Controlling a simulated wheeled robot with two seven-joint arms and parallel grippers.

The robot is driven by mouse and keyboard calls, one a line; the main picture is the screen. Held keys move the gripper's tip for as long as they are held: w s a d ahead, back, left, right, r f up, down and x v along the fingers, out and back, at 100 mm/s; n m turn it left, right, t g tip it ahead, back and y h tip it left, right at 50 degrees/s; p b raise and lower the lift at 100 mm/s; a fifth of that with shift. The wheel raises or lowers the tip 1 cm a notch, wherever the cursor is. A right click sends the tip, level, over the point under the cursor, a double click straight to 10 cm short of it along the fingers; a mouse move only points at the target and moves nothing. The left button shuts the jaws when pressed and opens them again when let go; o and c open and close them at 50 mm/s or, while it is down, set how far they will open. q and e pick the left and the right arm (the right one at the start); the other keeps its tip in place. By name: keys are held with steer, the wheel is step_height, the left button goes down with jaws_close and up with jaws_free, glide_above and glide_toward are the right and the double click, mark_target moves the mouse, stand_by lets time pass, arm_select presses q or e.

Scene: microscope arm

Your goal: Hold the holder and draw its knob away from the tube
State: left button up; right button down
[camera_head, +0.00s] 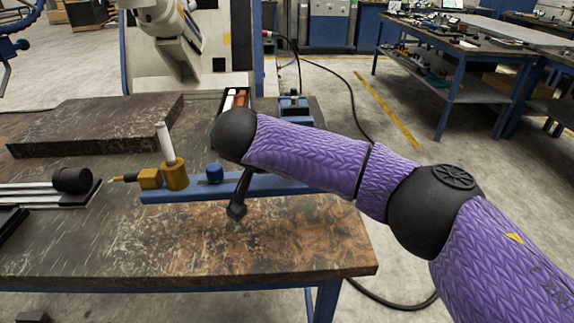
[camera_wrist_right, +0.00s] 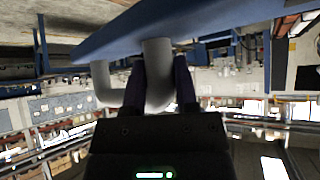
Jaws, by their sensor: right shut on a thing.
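The holder is a long blue bar (camera_head: 175,195) lying on the table in the head view. A brass post (camera_head: 174,176) stands on it with a pale upright tube (camera_head: 165,143) in its top. A brass block (camera_head: 150,179) sits against the post's left side, with a thin dark-tipped knob (camera_head: 125,178) pointing left. In the right wrist view my right gripper (camera_wrist_right: 160,88) is shut on the grey bent handle (camera_wrist_right: 157,60) under the holder's blue face (camera_wrist_right: 115,38). My right forearm hides part of the bar in the head view. My left gripper is not in view.
A small blue cap (camera_head: 214,173) stands right of the post. A black cylinder (camera_head: 72,180) on pale rails lies at the left. A dark slab (camera_head: 95,122) lies behind. The brown table front (camera_head: 190,255) is clear.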

mark_target(285, 191)
steer(key=shift+a+f+b, duration=0.1)
steer(key=shift+f+b, duration=0.7)
steer(key=shift+f, duration=0.75)
steer(key=shift+a+f+b, duration=0.1)
steer(key=shift+f+b, duration=0.75)
steer(key=shift+f, duration=0.7)
steer(key=shift+f+b, duration=0.35)
steer(key=shift+f, duration=0.3)
steer(key=shift+f+b, duration=0.3)
steer(key=shift+f, duration=0.3)
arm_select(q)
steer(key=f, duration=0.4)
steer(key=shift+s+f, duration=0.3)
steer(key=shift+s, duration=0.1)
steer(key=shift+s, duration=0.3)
arm_select(e)
steer(key=shift+f, duration=0.15)
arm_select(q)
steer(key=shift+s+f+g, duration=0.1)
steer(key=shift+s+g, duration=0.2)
arm_select(e)
steer(key=shift+f, duration=0.2)
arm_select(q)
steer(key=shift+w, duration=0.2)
